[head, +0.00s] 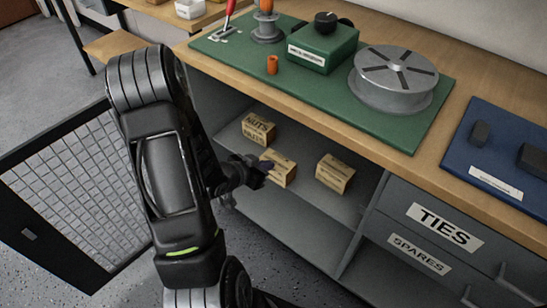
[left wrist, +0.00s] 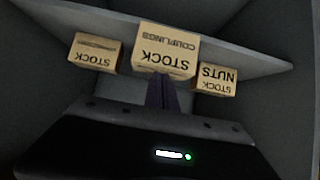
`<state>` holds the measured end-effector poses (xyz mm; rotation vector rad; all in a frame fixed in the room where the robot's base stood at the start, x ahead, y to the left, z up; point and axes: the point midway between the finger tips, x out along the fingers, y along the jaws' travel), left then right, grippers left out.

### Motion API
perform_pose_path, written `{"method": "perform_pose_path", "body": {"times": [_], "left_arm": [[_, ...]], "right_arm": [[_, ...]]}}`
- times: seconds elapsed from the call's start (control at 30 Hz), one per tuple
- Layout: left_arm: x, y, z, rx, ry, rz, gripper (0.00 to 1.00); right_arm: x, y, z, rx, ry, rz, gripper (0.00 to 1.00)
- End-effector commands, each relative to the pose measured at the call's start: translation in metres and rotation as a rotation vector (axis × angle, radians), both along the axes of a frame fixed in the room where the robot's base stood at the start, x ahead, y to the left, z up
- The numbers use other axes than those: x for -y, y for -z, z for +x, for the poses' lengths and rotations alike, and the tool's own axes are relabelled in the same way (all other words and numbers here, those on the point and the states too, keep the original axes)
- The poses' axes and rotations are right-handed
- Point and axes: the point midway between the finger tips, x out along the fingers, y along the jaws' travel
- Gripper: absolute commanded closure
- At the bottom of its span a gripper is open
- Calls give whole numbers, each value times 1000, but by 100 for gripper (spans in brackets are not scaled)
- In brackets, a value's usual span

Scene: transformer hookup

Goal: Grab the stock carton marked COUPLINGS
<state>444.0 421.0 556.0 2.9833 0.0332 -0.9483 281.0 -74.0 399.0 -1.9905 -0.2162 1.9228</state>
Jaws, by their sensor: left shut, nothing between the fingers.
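The COUPLINGS carton (left wrist: 168,52) is a small tan box with dark print. It shows upside down in the middle of the left wrist view, its label facing my left gripper. In the head view it is the middle carton (head: 281,170) on the shelf inside the open cabinet, partly hidden by my left gripper (head: 260,171). My left gripper is shut and empty. Its fingers (left wrist: 161,88) point at the carton's front and overlap its lower edge in the left wrist view. I cannot tell whether they touch it. My right gripper is not in view.
The NUTS carton (head: 258,129) and another STOCK carton (head: 334,173) stand on the same shelf (head: 300,205), either side. The open mesh door (head: 75,195) is at the left. The wooden worktop (head: 440,165) overhangs the cabinet, and the TIES drawer (head: 440,222) is at the right.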

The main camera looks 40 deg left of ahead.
Motion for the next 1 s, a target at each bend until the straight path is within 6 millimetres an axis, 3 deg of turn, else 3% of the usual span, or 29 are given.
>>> {"method": "perform_pose_path", "body": {"times": [0.1, 0.33, 0.7, 0.87, 1.0], "left_arm": [[-1, -1, -28, -2, -4, 0, 100], [1, -1, -64, 0, -2, 1, 100], [2, -1, -71, 2, 1, 1, 100], [-1, 4, -74, -22, -13, -3, 88], [-17, 23, -87, -114, -130, -30, 76]], "right_arm": [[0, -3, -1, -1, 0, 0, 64], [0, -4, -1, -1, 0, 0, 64], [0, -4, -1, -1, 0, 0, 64], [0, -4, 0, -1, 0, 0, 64], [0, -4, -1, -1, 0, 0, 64]]}}
